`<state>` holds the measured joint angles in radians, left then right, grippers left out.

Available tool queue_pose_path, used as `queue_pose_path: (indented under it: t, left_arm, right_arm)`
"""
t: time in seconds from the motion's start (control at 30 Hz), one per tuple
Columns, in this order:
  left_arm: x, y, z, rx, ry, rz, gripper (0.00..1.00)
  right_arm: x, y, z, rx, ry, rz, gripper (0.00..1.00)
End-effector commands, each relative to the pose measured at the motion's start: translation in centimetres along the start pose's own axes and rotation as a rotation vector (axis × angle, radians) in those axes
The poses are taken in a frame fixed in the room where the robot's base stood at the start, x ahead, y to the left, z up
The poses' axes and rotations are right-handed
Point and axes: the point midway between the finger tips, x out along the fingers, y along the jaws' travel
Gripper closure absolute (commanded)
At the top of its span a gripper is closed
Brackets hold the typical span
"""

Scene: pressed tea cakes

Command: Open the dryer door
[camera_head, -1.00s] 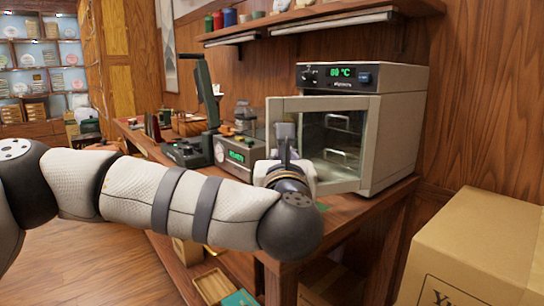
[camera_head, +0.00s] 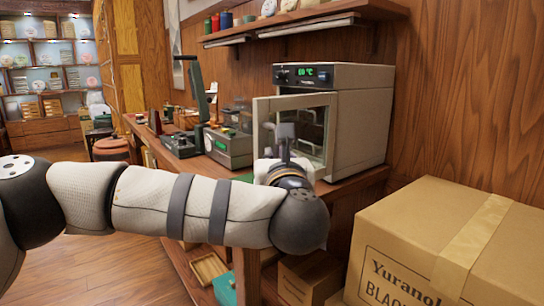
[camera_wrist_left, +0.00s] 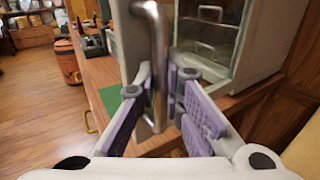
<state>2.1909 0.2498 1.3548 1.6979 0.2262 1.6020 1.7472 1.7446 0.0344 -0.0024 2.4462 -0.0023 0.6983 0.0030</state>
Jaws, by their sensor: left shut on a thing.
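The dryer (camera_head: 362,112) is a grey cabinet with a green display on the workbench's right end. Its framed glass door (camera_head: 262,130) appears partly open; the exact angle is hard to tell. Metal racks inside also show in the left wrist view (camera_wrist_left: 205,48). My left gripper (camera_head: 284,145) is at the front of the door. In the left wrist view, its purple-padded fingers (camera_wrist_left: 160,100) are shut around the vertical metal door handle (camera_wrist_left: 155,35). My forearm and wrist hide the lower part of the door. My right gripper is out of view.
A cardboard box (camera_head: 405,225) stands at front right, close to the bench. A small grey device (camera_head: 228,147) and a dark press-like machine (camera_head: 197,110) stand left of the dryer. A wall shelf (camera_head: 300,25) runs above. Open wooden floor (camera_head: 110,265) lies at left.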

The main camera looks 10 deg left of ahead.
Motion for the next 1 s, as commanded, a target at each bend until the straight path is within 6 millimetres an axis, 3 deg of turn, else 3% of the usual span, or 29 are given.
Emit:
queue_pose_path:
  t: [0.5,0.57,0.87,1.0]
  left_arm:
    - [0.0,-0.2,-0.2,0.003,0.003,-0.006,1.00]
    - [0.0,-0.2,-0.1,0.003,0.003,-0.005,0.82]
    - [0.0,-0.2,0.0,0.001,0.001,-0.005,0.82]
    - [-1.7,-0.2,-0.1,0.002,0.001,-0.009,0.82]
  right_arm:
    - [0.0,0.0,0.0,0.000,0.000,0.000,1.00]
    - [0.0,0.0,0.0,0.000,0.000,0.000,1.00]
    - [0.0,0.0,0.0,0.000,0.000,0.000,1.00]
    - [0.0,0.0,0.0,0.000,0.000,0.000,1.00]
